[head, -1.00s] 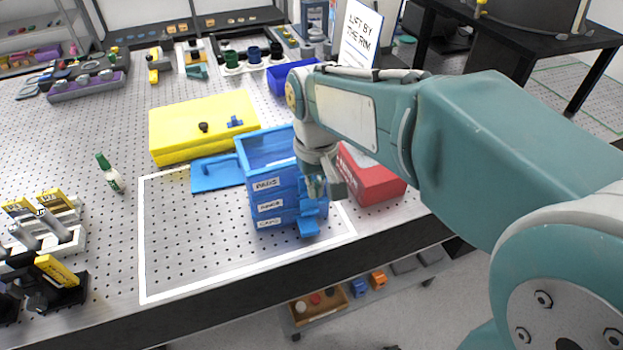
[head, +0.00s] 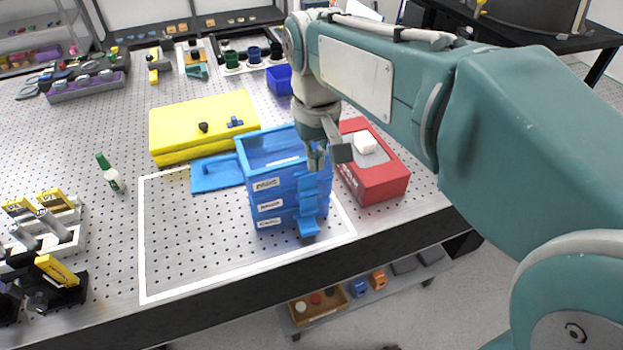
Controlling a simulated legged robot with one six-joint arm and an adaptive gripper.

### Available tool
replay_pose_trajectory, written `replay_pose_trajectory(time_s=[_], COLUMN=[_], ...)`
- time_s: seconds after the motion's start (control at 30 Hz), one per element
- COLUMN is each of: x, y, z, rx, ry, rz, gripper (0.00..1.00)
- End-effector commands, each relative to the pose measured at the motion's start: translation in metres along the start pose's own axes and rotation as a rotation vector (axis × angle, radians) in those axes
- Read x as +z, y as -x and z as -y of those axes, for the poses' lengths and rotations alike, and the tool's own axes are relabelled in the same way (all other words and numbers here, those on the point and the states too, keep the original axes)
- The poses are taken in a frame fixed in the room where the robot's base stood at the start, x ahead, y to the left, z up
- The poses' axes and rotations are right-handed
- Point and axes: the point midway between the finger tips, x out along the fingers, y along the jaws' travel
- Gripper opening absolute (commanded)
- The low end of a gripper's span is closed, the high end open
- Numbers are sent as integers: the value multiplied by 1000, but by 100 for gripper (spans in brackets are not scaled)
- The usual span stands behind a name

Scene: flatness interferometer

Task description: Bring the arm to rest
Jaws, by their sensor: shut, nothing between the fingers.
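My gripper (head: 318,165) hangs from my teal and white arm, at the right side of the blue drawer cabinet (head: 268,198) in the head view. Its fingers are small and partly blend with the blue parts there. They appear shut and hold nothing. The cabinet has labelled drawers and an open top. I cannot tell whether the fingers touch it. My arm reaches in from the right.
A red box (head: 378,184) with a white item on top stands just right of the cabinet. A blue lid (head: 215,175) lies left of it, with a yellow case (head: 200,125) behind. The white-outlined bench area (head: 190,245) is mostly clear.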

Motion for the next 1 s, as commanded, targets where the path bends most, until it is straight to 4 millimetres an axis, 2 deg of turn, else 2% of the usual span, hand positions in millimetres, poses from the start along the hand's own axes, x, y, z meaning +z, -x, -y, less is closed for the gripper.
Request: replay_pose_trajectory(time_s=[0.17,0.67,0.77,1.0], x=[0,5,21,78], y=[7,7,8,-1], z=[0,-4,-14,-44], rx=[0,0,0,14], ry=[0,-9,-37,-139], rz=[-1,-15,-62,-239], gripper=[0,0,0,0])
